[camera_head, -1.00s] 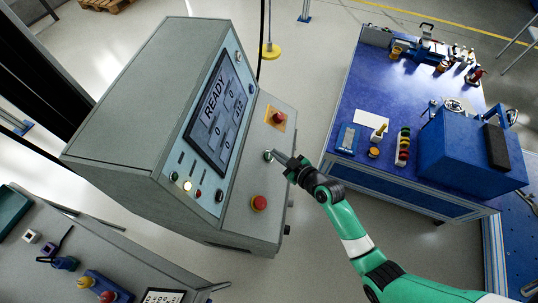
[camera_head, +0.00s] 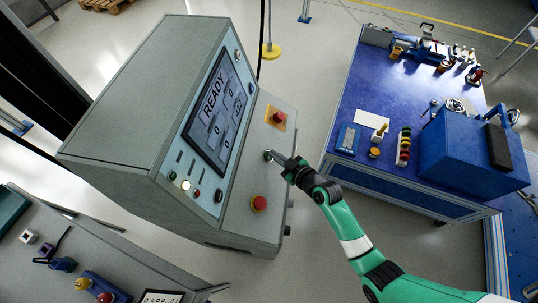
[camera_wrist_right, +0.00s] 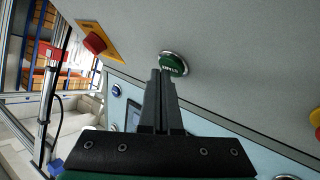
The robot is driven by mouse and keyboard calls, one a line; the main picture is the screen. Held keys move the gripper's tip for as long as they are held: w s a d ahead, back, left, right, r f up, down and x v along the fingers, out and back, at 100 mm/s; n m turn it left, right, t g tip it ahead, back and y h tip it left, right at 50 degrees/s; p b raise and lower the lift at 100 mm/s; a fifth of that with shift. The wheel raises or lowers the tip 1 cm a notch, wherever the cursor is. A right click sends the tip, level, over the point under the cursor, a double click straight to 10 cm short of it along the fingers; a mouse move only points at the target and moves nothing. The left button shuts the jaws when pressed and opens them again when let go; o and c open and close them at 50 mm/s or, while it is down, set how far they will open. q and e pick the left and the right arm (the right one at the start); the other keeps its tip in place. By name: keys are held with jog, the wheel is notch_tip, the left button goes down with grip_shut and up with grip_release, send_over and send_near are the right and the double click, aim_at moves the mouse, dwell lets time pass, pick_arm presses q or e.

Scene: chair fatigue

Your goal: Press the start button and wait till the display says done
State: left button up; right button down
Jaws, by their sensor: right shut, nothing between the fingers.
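The grey control console (camera_head: 130,100) stands at centre left in the head view. Its display (camera_head: 215,112) reads READY. The green start button (camera_wrist_right: 173,64) has a metal ring and sits on the sloped panel in the right wrist view. My right gripper (camera_head: 270,155) is shut and empty, its fingertips at the green button. In the right wrist view the fingertips (camera_wrist_right: 162,72) overlap the button's lower edge; I cannot tell whether they touch it. The fingers hide part of the button. My left gripper is not in view.
A red emergency button on a yellow plate (camera_head: 276,117) is above the green one, and another red button (camera_head: 259,203) is below it. A blue workbench (camera_head: 350,100) with tools and a blue box (camera_head: 465,155) stands to the right. A grey table (camera_head: 60,280) is at lower left.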

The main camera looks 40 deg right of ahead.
jog(key=shift+w+f, duration=0.1)
jog(key=shift+f, duration=0.1)
dwell(0.5)
jog(key=shift+s+d+r+p, duration=0.2)
jog(key=shift+s+r+p, duration=0.15)
jog(key=shift+r, duration=0.35)
jog(key=r+p, duration=0.1)
jog(key=s+d+r+p, duration=0.1)
jog(key=s+r+p, duration=0.1)
jog(key=r, duration=0.1)
jog(key=shift+d+r, duration=0.1)
jog(key=shift+d, duration=0.25)
dwell(0.6)
